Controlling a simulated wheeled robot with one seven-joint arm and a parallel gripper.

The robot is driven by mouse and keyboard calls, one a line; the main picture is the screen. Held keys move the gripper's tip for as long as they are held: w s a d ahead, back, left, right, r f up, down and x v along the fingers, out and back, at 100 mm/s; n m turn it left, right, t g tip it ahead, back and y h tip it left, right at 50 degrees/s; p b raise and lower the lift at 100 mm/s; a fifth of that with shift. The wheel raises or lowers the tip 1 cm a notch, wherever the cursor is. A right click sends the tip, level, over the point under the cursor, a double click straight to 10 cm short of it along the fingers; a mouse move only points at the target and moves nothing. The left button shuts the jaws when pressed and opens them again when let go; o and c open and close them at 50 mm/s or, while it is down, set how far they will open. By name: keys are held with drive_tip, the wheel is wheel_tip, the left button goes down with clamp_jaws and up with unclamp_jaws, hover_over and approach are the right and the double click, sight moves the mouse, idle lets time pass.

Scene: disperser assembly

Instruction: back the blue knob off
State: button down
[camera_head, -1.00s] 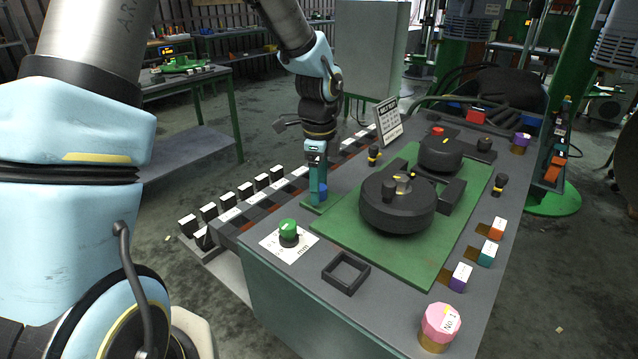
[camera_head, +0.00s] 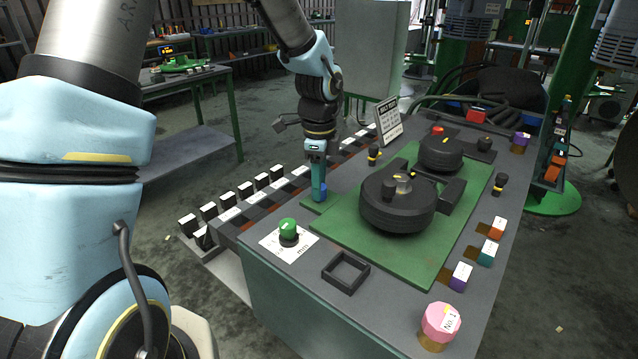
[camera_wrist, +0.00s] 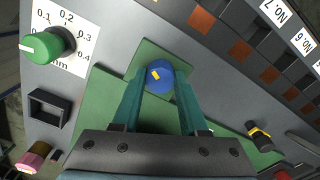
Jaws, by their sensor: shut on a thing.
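The blue knob (camera_wrist: 160,75) sits on a small green plate and bears a yellow mark. In the wrist view it lies between the two teal fingertips of my gripper (camera_wrist: 158,82), which is shut on it from both sides. In the head view my gripper (camera_head: 318,190) points down at the left edge of the green board. The blue knob (camera_head: 324,187) shows only partly there, behind the fingers.
A green knob (camera_head: 288,229) on a white dial card stands close to my gripper. A black square frame (camera_head: 346,271) and a pink knob (camera_head: 441,321) are nearer. Black round housings (camera_head: 397,205) stand on the green board (camera_head: 350,235). A sign (camera_head: 389,121) stands behind.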

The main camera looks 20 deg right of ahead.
drive_tip(key=n+b, duration=0.1)
drive_tip(key=n, duration=0.4)
drive_tip(key=shift+n, duration=0.4)
drive_tip(key=n, duration=0.5)
drive_tip(key=shift+n+b, duration=0.3)
drive_tip(key=shift+b, duration=0.1)
drive_tip(key=n, duration=1)
drive_tip(key=shift+c, duration=2.2)
unclamp_jaws()
